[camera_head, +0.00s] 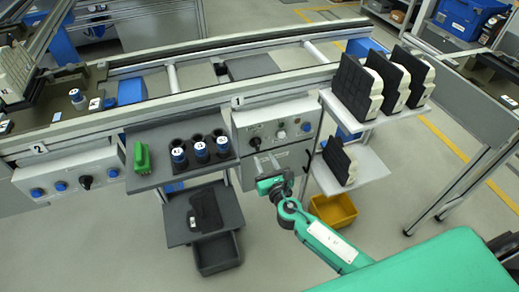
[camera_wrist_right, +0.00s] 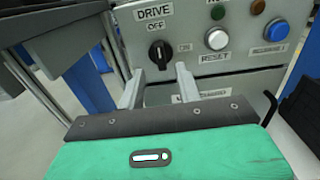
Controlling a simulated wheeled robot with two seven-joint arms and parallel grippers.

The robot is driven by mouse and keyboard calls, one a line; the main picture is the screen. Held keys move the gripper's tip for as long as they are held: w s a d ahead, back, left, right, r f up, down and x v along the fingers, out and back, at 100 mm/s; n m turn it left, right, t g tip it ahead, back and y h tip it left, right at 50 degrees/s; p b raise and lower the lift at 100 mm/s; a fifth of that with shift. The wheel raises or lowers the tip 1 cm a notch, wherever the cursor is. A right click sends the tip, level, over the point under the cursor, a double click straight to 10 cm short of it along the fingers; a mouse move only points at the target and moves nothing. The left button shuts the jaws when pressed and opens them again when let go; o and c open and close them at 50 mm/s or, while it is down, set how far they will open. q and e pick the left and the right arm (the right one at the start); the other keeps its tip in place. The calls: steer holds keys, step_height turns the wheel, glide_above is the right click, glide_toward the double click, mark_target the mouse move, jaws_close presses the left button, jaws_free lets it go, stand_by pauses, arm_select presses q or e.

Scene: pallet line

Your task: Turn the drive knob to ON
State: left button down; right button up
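The drive knob (camera_wrist_right: 160,53) is a black rotary knob on a grey control panel (camera_wrist_right: 200,16), under the labels DRIVE and OFF. Its grip stands roughly upright; a small label to its right is too small to read. In the head view the knob (camera_head: 256,142) is on the panel marked 1. My right gripper (camera_head: 265,164) is open and empty just in front of the panel. In the right wrist view its two fingers (camera_wrist_right: 160,72) are apart, just below the knob, one to each side; contact cannot be told. My left gripper is out of view.
A white RESET button (camera_wrist_right: 217,39) and a blue button (camera_wrist_right: 276,30) are right of the knob. A white rack (camera_head: 372,172) with black-and-cream blocks stands right, above a yellow bin (camera_head: 334,209).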

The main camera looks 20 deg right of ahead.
mark_target(258, 147)
steer(key=shift+w, duration=2.8)
steer(key=shift+a, duration=0.1)
steer(key=shift+c, duration=0.4)
jaws_close()
